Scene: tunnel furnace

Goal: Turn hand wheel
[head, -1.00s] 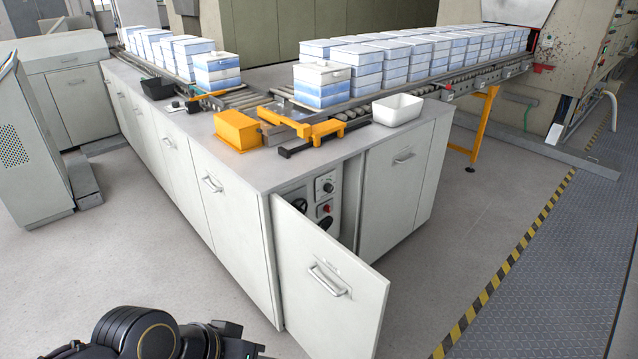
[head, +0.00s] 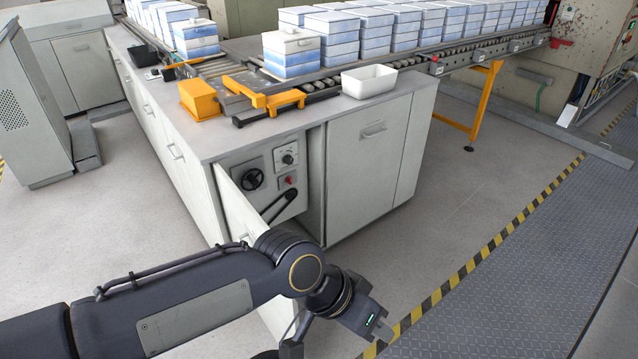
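A black round hand wheel (head: 252,179) sits on the grey control panel (head: 268,164) inside the open cabinet, at the panel's left. The cabinet door (head: 238,208) stands open; my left arm hides its lower part. My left gripper (head: 376,344) is at the bottom of the head view, well below and to the right of the hand wheel and apart from it. Its fingers are small and partly cut off, so I cannot tell whether they are open. My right gripper is not in view.
On the panel are a dial (head: 287,154), a red knob (head: 290,180) and a black lever (head: 279,206). A white bin (head: 369,80) and a yellow box (head: 199,98) stand on the counter. Open floor (head: 430,200) lies to the right.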

